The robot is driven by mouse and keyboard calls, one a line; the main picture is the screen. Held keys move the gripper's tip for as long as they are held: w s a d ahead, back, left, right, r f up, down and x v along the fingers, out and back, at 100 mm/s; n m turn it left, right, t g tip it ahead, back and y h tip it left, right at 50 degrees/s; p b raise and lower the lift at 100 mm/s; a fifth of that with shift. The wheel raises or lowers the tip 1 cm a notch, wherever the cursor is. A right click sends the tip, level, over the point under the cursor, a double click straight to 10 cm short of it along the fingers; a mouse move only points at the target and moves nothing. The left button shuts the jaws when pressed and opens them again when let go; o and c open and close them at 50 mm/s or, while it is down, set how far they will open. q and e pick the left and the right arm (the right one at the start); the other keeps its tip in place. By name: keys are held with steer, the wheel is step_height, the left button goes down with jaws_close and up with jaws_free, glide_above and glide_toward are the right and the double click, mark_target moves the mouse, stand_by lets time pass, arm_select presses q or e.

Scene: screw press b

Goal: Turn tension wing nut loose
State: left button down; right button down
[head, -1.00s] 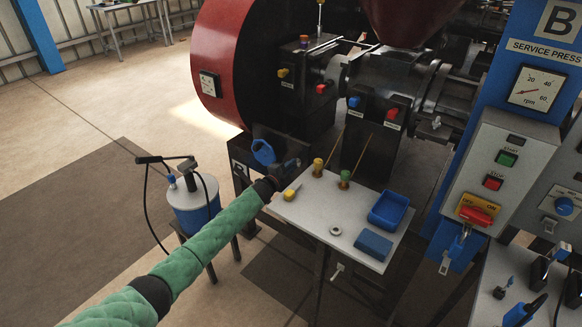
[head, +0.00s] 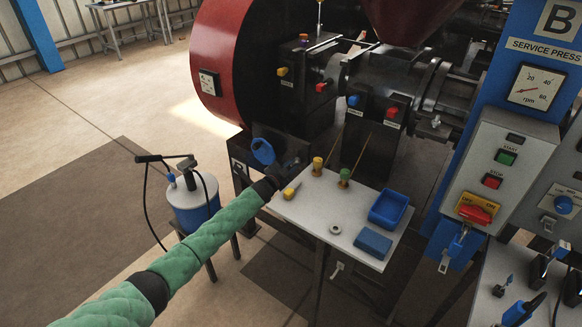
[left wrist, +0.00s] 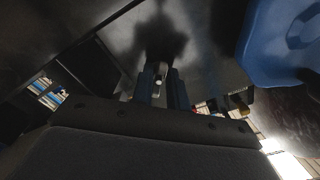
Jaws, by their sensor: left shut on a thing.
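My left gripper (head: 289,163) reaches in at the end of the green-sleeved arm, against the dark lower front of the press, left of the small grey table. In the left wrist view its two fingers (left wrist: 160,88) are close together, shut on a small light metal piece (left wrist: 159,81), which looks like the wing nut. The fingers hide most of it, and its wing angle cannot be told. In the head view the nut is hidden by the gripper. A blue rounded part (head: 263,151) sits just above and left of the gripper; it also shows in the left wrist view (left wrist: 280,45). My right gripper is out of view.
The grey table (head: 305,215) close by holds a yellow-topped piece (head: 317,166), a green-topped piece (head: 345,177), a ring (head: 335,229), a blue tray (head: 389,208) and a blue block (head: 373,243). A blue drum (head: 193,205) stands left of my arm.

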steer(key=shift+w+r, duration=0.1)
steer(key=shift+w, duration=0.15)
arm_select(q)
steer(key=c, duration=1.5)
jaws_free()
steer(key=shift+f, duration=0.1)
